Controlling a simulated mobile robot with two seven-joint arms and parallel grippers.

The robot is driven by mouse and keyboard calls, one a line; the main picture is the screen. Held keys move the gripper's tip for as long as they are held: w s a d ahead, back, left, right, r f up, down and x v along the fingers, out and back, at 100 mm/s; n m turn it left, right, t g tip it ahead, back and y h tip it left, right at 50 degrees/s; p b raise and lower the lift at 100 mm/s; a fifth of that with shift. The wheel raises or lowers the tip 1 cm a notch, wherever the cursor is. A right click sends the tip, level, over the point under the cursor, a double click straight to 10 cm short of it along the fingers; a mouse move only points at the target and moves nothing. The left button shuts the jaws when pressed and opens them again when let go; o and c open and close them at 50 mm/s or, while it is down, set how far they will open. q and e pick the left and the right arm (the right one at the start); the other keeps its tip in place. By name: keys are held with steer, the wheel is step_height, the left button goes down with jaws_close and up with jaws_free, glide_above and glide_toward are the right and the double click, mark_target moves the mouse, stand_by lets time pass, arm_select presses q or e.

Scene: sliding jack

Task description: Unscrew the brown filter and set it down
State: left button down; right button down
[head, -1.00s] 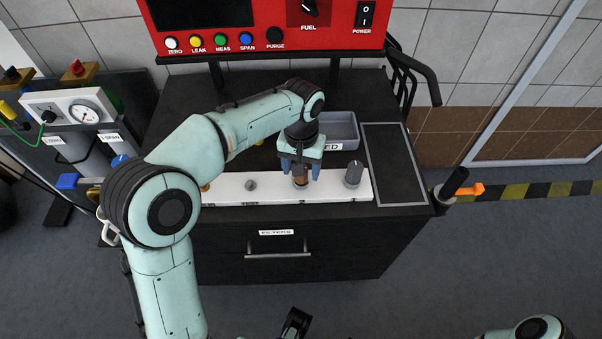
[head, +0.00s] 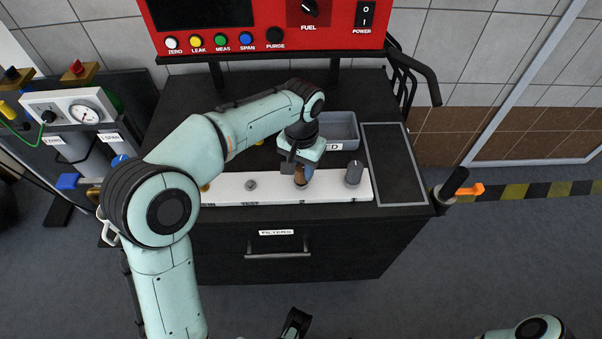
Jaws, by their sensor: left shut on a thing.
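The brown filter (head: 300,180) stands upright on the white rail (head: 225,190) on the black bench, to the left of a grey cylinder (head: 354,173). My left gripper (head: 299,176) reaches down from above and is shut on the brown filter, with its jaws turned at an angle. The jaws hide the filter's upper part. At the bottom edge is a dark piece, probably part of my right gripper (head: 296,323); I cannot tell whether it is open or shut.
A grey bin (head: 339,131) stands behind the rail. A dark grey-bordered mat (head: 394,165) lies to the right, bare. A small grey fitting (head: 251,185) sits on the rail's left part. A red panel (head: 275,25) rises behind the bench.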

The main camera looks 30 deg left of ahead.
mark_target(302, 167)
arm_select(q)
steer(key=shift+n, duration=1.1)
steer(key=shift+r+p, duration=1.15)
steer(key=shift+p, duration=0.25)
stand_by(0.3)
steer(key=shift+r+p, duration=0.45)
steer(key=shift+p, duration=0.05)
steer(key=shift+f, duration=0.1)
